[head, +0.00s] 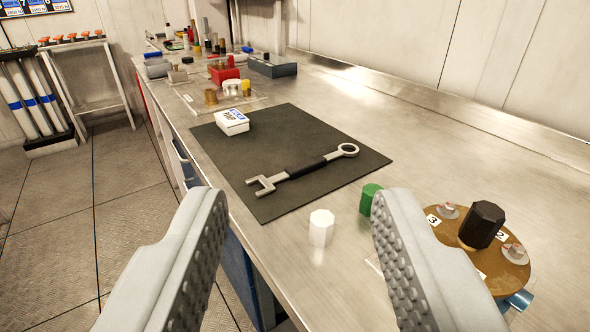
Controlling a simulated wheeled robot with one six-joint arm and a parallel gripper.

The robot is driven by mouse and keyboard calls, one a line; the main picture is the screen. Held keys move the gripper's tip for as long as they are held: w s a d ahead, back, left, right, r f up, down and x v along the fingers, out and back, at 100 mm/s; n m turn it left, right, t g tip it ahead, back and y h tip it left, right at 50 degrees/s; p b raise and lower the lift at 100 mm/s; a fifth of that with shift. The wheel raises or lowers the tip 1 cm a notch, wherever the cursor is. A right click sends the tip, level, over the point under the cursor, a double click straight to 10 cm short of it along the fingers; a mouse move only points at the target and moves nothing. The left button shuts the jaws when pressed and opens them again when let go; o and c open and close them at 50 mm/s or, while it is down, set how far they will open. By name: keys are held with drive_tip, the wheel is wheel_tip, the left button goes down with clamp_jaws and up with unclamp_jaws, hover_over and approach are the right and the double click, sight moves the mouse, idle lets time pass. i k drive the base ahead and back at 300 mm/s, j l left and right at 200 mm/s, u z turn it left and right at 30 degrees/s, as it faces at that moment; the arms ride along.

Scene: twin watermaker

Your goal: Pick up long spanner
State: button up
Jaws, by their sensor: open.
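The long spanner (305,168) lies flat on a dark mat (270,205) on the steel bench. It has a black grip in the middle, an open jaw at its left end and a ring at its right end. Nothing covers it. My gripper (300,225) is open and empty in the foreground, its two grey ribbed fingers wide apart. The spanner appears beyond the fingertips, apart from them.
A white box (231,121) sits on the mat's far left part. A white cap (321,227) and a green cap (370,199) stand near the mat's front. A brass disc with a black knob (482,224) is at right.

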sight(291, 172)
drive_tip(key=i+j+z, duration=0.2)
drive_tip(key=z, duration=0.15)
drive_tip(key=i+j+z, duration=0.15)
drive_tip(key=j+z, duration=0.2)
